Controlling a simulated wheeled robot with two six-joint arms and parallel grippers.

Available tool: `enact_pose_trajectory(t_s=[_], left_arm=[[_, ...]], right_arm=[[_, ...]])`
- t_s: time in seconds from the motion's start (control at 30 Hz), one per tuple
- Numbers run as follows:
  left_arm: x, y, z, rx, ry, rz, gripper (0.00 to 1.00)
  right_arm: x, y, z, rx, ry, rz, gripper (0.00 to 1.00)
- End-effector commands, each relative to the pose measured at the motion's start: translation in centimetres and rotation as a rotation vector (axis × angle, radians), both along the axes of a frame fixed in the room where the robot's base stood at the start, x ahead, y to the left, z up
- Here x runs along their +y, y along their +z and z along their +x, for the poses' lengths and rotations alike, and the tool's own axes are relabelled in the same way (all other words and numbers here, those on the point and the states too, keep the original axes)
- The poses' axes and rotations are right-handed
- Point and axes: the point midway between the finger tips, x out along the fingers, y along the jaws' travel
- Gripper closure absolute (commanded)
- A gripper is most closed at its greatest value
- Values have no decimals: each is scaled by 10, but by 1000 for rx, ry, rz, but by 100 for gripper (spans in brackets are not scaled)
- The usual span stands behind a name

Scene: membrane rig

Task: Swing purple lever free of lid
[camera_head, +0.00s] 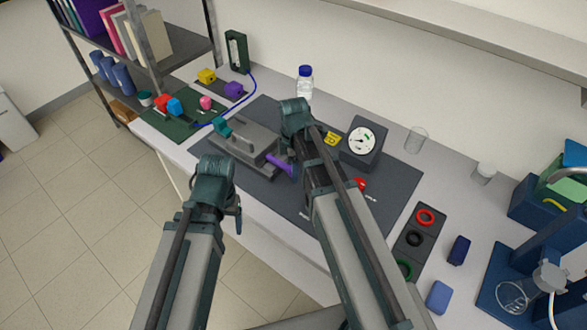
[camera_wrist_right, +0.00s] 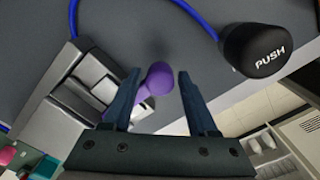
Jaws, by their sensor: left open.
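The purple lever (camera_head: 283,167) sticks out at the right end of the grey metal rig (camera_head: 240,146) on the dark mat. In the right wrist view the lever's rounded end (camera_wrist_right: 159,76) lies between the two fingers of my right gripper (camera_wrist_right: 158,85), which are apart with a gap visible beside it. The grey lid and block (camera_wrist_right: 85,85) are left of the fingers there. I cannot tell whether a finger touches the lever. In the head view my right arm hides its own fingertips. My left gripper (camera_head: 237,213) is open and empty, near the bench's front edge.
A black PUSH knob (camera_wrist_right: 256,47) and a blue tube (camera_wrist_right: 195,12) are near the right gripper. A pressure gauge (camera_head: 361,141) stands right of my right arm. A clear bottle (camera_head: 304,83) stands behind. A tray of rings (camera_head: 413,240) is at the right.

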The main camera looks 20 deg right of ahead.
Motion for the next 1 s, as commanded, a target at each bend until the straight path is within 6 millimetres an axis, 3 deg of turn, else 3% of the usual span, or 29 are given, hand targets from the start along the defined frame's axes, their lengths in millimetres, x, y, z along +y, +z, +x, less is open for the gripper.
enact_pose_trajectory(t_s=[0.03, 0.3, 1.0], left_arm=[[0, 0, 0, 0, 0, 0, 25], [0, 0, 0, 0, 0, 0, 25], [0, 0, 0, 0, 0, 0, 25]], right_arm=[[0, 0, 0, 0, 0, 0, 52], [0, 0, 0, 0, 1, 0, 100], [2, 0, -1, 1, 4, 4, 100]])
